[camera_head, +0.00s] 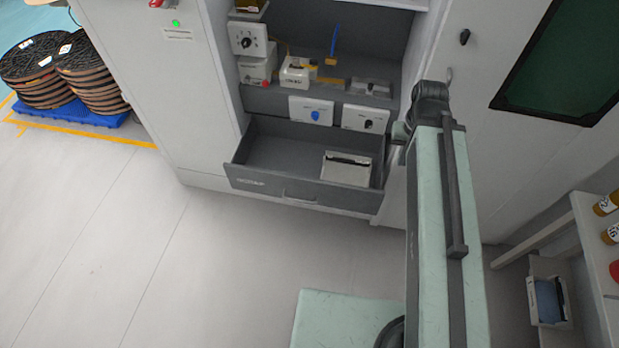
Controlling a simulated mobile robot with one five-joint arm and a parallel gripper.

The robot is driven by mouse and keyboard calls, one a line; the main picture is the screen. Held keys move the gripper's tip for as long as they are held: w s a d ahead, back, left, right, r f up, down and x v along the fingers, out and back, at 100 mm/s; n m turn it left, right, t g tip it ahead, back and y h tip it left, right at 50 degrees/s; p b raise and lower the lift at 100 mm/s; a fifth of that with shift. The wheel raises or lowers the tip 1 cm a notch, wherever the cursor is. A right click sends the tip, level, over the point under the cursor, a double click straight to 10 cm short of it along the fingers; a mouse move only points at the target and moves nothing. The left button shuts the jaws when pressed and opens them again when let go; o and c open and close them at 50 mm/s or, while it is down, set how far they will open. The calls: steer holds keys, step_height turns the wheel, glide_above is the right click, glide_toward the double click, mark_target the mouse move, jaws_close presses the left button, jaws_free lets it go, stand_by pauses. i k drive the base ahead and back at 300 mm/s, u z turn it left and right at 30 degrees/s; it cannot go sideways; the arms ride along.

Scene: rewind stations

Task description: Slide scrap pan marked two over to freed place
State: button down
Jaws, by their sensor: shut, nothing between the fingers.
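I cannot make out a pan with a readable two. A small open pale box (346,169) sits at the right inside the open grey drawer (262,183); I see no number on it. It may be a pan, but I cannot tell. The rest of the drawer floor, to the left, is bare. My gripper (398,138) is at the end of my arm, right of the drawer and near the cabinet front. It is shut and empty, and my arm hides most of it.
White units with knobs and small devices fill the shelf (322,91) above the drawer. A bench (590,225) at right holds bottles, with an open bin (549,303) below. Reels (88,75) stand on a blue pallet at far left. The floor before the drawer is clear.

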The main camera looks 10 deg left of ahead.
mark_target(349, 169)
steer(key=u, duration=0.05)
steer(key=i, duration=0.8)
steer(key=u, duration=2.75)
